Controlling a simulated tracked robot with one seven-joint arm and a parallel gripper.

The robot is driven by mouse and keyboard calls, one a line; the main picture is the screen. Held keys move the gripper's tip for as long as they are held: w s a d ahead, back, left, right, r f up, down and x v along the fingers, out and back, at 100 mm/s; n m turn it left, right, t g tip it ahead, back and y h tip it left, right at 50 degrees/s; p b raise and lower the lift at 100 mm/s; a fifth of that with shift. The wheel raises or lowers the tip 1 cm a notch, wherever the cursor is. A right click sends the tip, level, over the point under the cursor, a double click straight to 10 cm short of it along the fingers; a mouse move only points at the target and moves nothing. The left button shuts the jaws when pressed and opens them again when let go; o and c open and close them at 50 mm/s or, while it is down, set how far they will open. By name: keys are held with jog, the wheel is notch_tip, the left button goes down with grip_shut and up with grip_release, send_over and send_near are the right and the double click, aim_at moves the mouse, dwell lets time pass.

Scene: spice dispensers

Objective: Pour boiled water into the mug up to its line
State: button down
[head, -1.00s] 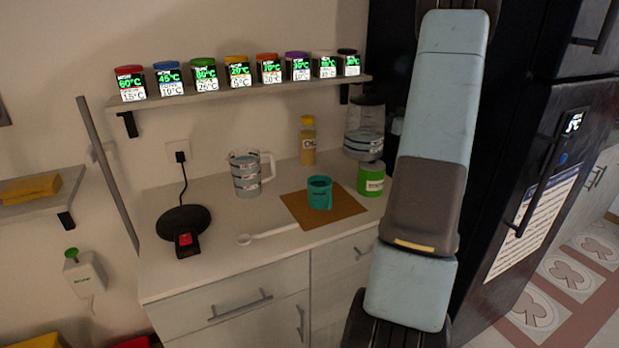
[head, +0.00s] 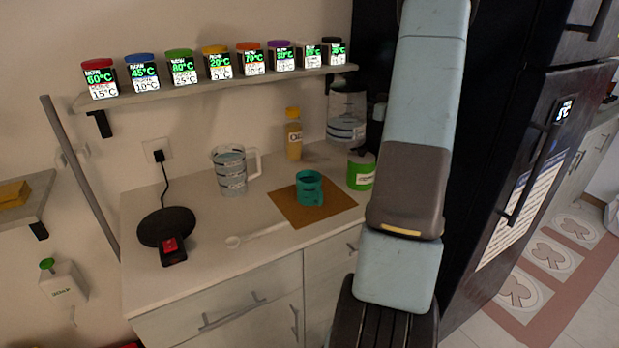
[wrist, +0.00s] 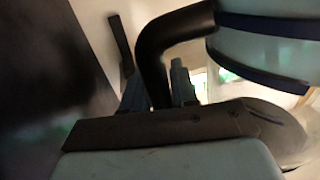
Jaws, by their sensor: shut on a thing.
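The teal mug (head: 309,190) stands upright on a brown mat (head: 330,208) on the counter; its line and contents are too small to make out. In the wrist view my gripper (wrist: 157,86) is shut on the black curved handle of a kettle (wrist: 262,52). The kettle's pale teal body with dark bands shows only in part, at the upper right; its spout and water are hidden. My gripper and the kettle do not show in the head view, where my arm fills the right middle. The round black kettle base (head: 167,227) on the counter is empty.
A measuring jug (head: 230,172), an oil bottle (head: 293,135), a green jar (head: 360,172) and a white spoon (head: 255,236) are around the mug. A shelf (head: 220,90) with several labelled jars hangs above. A dark fridge (head: 520,130) stands at right.

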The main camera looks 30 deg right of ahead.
aim_at(344, 83)
jog(key=shift+s+a+r+n+p, duration=0.3)
jog(key=shift+a+r+n, duration=0.7)
jog(key=shift+n, duration=0.25)
jog(key=shift+s+a+r+n+p, duration=0.15)
jog(key=shift+s+a+r+n, duration=0.15)
jog(key=shift+a+r+n, duration=0.7)
jog(key=shift+s+a+r+n+p, duration=0.3)
jog(key=shift+a+r+n, duration=0.4)
jog(key=shift+r+n, duration=0.6)
jog(key=shift+s+a+r+n, duration=0.15)
jog(key=shift+a+r+n, duration=0.1)
jog(key=shift+a+n, duration=0.65)
jog(key=shift+d+n+p, duration=0.15)
jog(key=shift+n+p, duration=0.1)
jog(key=shift+p, duration=0.1)
jog(key=shift+s+a+r+n+p, duration=0.15)
jog(key=shift+a+r+n+p, duration=0.3)
jog(key=shift+n+p, duration=0.25)
jog(key=shift+s+a+r+n+p, duration=0.1)
jog(key=shift+a+r+n+p, duration=0.05)
jog(key=shift+a+n+p, duration=0.3)
jog(key=shift+s+a+r+n+p, duration=0.15)
jog(key=shift+a+n+p, duration=0.15)
jog(key=shift+n+p, duration=0.2)
jog(key=shift+a+p, duration=0.25)
jog(key=shift+p, duration=0.45)
dwell(0.8)
